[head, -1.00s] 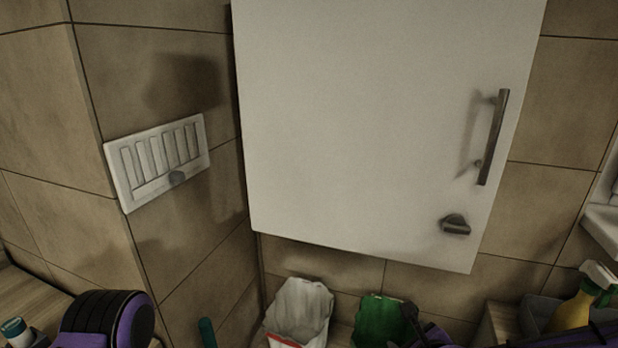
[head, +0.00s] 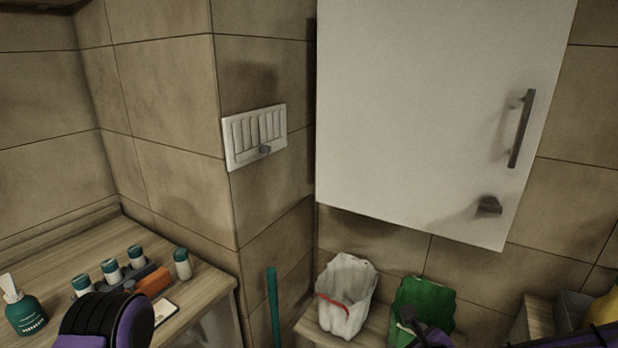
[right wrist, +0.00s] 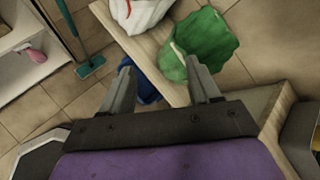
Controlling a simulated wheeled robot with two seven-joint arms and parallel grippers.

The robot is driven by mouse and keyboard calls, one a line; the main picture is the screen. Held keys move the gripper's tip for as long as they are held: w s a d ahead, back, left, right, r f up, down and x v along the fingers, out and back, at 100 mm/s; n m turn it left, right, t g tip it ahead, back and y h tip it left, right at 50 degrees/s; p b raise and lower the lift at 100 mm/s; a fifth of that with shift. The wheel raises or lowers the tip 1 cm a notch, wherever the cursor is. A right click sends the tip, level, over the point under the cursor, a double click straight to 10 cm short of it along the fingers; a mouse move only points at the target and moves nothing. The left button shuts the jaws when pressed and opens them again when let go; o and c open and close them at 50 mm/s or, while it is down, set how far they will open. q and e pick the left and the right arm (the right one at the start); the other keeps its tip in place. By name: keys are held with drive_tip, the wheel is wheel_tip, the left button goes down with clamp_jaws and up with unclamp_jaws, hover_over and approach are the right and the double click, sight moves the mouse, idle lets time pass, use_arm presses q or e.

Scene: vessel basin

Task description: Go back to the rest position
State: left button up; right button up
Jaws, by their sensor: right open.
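My right gripper (right wrist: 162,78) is open in the right wrist view, with nothing between its two fingers. It hangs above a wooden bench, near the green bag. In the head view it shows small and dark at the bottom, in front of the green bag (head: 424,303). My left arm shows as a black and purple link at the bottom left of the head view; its gripper is outside the picture.
A white cabinet (head: 420,110) hangs on the tiled wall. A white bag (head: 347,290) stands on the bench (head: 318,328). A wooden counter (head: 205,283) at left holds several small bottles and a green pump bottle (head: 24,312). A teal-handled tool (head: 273,300) stands between.

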drive_tip(key=s+d+f+n+g+h, duration=0.1)
drive_tip(key=s+d+f+n, duration=0.15)
drive_tip(key=f+n, duration=0.4)
drive_tip(key=s+d+f+n+g+h, duration=0.1)
drive_tip(key=s+f+n, duration=0.3)
drive_tip(key=f+n, duration=0.25)
drive_tip(key=s+d+f+n+g, duration=0.2)
drive_tip(key=s+f, duration=0.4)
drive_tip(key=s, duration=0.3)
drive_tip(key=s+d+f+n+g+h, duration=0.1)
drive_tip(key=s+d+f+n+g, duration=0.2)
drive_tip(key=s+f+n, duration=0.3)
drive_tip(key=s+d+n, duration=0.1)
drive_tip(key=s, duration=0.3)
drive_tip(key=shift+s+d+f, duration=0.25)
drive_tip(key=shift+d+f, duration=0.05)
drive_tip(key=shift+d, duration=0.1)
drive_tip(key=shift+w, duration=0.1)
